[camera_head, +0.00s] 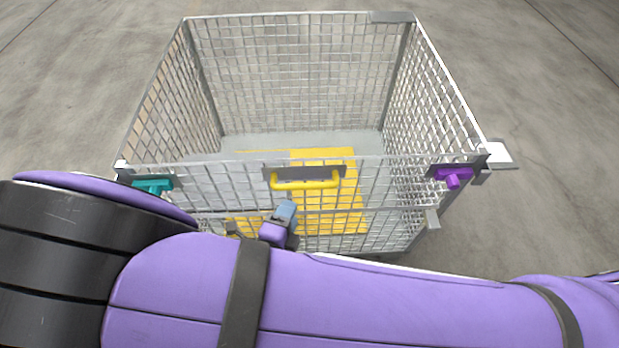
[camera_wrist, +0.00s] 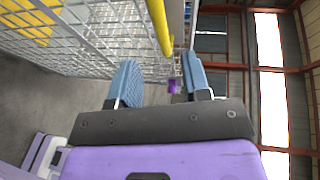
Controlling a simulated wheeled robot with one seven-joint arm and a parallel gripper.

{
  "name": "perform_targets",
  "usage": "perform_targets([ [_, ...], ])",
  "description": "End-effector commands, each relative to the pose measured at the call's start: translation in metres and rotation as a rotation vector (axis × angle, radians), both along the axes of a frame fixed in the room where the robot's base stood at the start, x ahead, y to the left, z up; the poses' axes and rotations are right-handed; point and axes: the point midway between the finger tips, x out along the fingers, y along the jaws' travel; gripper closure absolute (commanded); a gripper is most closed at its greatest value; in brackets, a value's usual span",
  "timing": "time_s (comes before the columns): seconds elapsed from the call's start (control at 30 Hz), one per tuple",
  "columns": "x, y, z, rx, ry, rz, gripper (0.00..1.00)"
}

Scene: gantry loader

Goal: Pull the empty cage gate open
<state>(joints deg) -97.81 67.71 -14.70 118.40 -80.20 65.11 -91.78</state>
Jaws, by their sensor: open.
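The cage (camera_head: 290,65) is an empty wire-mesh box in the head view. Its front gate (camera_head: 391,184) stands across the near side and looks closed. A yellow handle (camera_head: 306,184) is fixed on a grey plate at the gate's top middle. A purple latch (camera_head: 453,175) sits at the gate's upper right and a teal one (camera_head: 153,185) at its upper left. My gripper (camera_head: 284,214) is just in front of and below the handle. In the wrist view my gripper (camera_wrist: 163,78) is open, with the yellow handle (camera_wrist: 160,27) running in line with the gap; whether it is between the fingers, I cannot tell.
A yellow patch (camera_head: 325,180) covers part of the cage floor. A pale plate (camera_head: 499,154) juts out at the right front corner. Grey concrete floor (camera_head: 560,110) is clear around the cage. My arm hides the area directly before the gate.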

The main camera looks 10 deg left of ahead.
Motion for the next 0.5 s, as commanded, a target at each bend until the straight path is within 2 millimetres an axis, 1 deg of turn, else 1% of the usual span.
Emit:
perform_targets([
  [0.3, 0.052, -0.009, -0.009, 0.001, -0.001, -0.005, 0.56],
  [0.5, 0.081, -0.014, -0.015, 0.002, -0.001, -0.004, 0.56],
])
